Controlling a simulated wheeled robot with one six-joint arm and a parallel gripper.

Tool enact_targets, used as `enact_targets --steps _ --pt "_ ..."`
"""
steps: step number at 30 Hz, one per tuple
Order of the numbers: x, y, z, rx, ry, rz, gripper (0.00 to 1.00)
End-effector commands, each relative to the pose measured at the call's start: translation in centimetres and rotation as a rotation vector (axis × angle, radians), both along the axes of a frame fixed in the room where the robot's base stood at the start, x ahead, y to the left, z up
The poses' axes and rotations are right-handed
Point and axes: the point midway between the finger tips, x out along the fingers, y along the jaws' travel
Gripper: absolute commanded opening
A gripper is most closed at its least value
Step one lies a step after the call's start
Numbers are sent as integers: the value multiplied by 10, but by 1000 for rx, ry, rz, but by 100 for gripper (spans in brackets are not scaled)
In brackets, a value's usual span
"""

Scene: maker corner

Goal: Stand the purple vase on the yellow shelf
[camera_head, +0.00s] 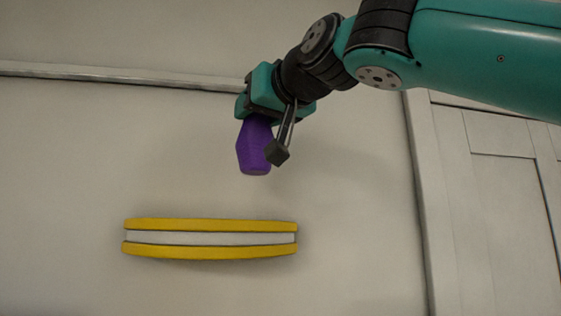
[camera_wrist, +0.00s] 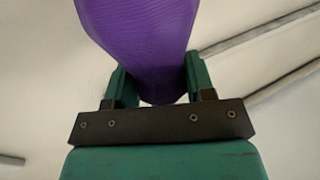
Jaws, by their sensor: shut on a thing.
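The purple vase (camera_head: 254,148) is held in my gripper (camera_head: 258,118), hanging below it in the head view and nearly upright. In the wrist view the vase (camera_wrist: 140,40) fills the top middle, between the two green fingers of my gripper (camera_wrist: 160,85). The gripper is shut on the vase. The yellow shelf (camera_head: 210,251) is on the wall lower in the head view, with two yellow bands and a pale band between them. The vase is above the shelf's right part in the picture, with a clear gap. The shelf's top surface is not visible from this low angle.
A pale wall (camera_head: 80,160) fills the background, with a ledge (camera_head: 110,73) running across it higher up. A panelled door or cabinet (camera_head: 490,200) stands at the right. No other objects show around the shelf.

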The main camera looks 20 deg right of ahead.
Motion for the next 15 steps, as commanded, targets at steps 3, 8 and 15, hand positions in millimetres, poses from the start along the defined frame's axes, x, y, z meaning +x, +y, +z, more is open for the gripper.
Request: enact_targets --steps 3,8,15 --pt "0 3 -28 -2 2 4 0" --pt "0 4 -33 -2 2 5 0" --pt "0 7 -66 -2 2 10 0"
